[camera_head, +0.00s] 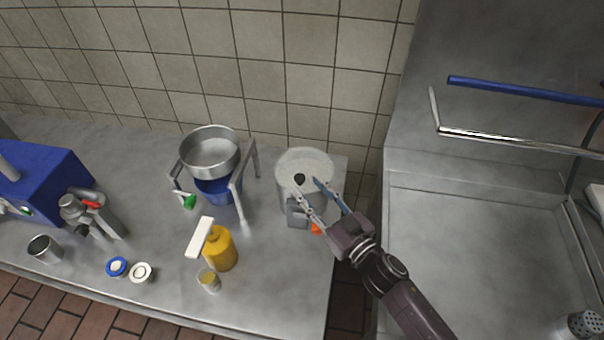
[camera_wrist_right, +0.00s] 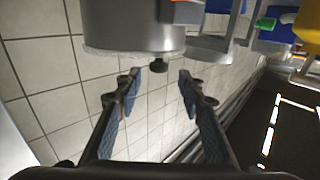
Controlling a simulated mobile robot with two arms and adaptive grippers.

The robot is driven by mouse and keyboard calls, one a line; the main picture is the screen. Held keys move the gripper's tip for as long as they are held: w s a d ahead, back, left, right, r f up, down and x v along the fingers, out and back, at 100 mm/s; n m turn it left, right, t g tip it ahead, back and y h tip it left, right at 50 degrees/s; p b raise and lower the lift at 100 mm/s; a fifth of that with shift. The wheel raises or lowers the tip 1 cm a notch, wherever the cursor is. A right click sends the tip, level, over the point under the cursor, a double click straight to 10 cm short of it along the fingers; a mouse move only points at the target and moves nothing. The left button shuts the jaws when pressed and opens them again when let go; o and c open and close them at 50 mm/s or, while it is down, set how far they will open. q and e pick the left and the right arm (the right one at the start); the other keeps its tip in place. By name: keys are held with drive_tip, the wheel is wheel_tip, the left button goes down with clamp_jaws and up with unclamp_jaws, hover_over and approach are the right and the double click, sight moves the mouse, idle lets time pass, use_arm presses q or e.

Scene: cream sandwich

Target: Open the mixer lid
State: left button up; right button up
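The mixer (camera_head: 287,190) is a pale grey cylinder near the back wall, with a grey block and an orange part low on its front. Its round lid (camera_head: 312,160) is closed on top and has a small black knob (camera_head: 299,178). My right gripper (camera_head: 308,186) is open and empty above the lid, its fingertips close to the knob. In the right wrist view the mixer (camera_wrist_right: 130,25) appears upside down. The knob (camera_wrist_right: 157,65) shows between the open fingertips (camera_wrist_right: 160,76), around their tip level; I cannot tell if they touch. My left gripper is not in view.
Left of the mixer stands a steel bowl (camera_head: 210,152) on a blue-bodied stand. A yellow dispenser (camera_head: 221,250) and a small glass (camera_head: 208,281) stand nearer the front. A blue machine (camera_head: 45,180) is far left. A sink (camera_head: 480,225) lies right, beyond a gap.

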sight(303, 180)
drive_tip(key=x, duration=0.5)
drive_tip(key=shift+w+a, duration=0.1)
drive_tip(key=shift+w, duration=0.15)
clamp_jaws()
